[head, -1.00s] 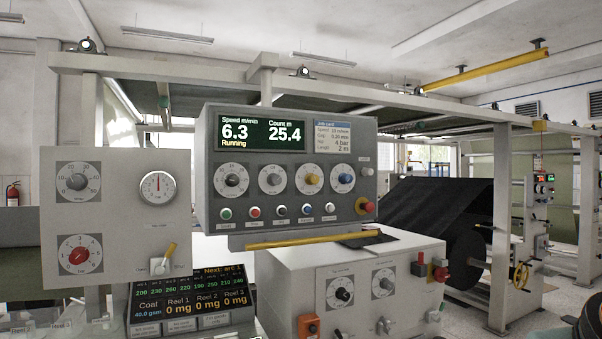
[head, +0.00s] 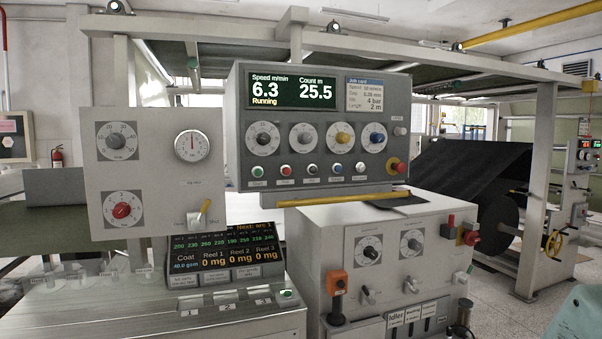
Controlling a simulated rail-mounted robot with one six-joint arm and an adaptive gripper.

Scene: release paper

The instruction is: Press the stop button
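The control panel (head: 326,183) is a grey box on the machine, with a screen (head: 292,88) reading speed 6.3 m/min, count 25.5 m and "Running". A row of small buttons runs along its lower part. A green button (head: 257,170) is at the left and a red button (head: 285,170) is just right of it. Their labels are too small to read, so I cannot confirm which one is stop. My gripper is not in view.
A yellow bar (head: 345,199) runs below the panel. A grey cabinet with knobs (head: 370,252) stands below it. A gauge box (head: 160,180) is at the left, above a lower screen (head: 225,247). A black roll (head: 497,222) is at the right. A teal shape (head: 578,315) shows at bottom right.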

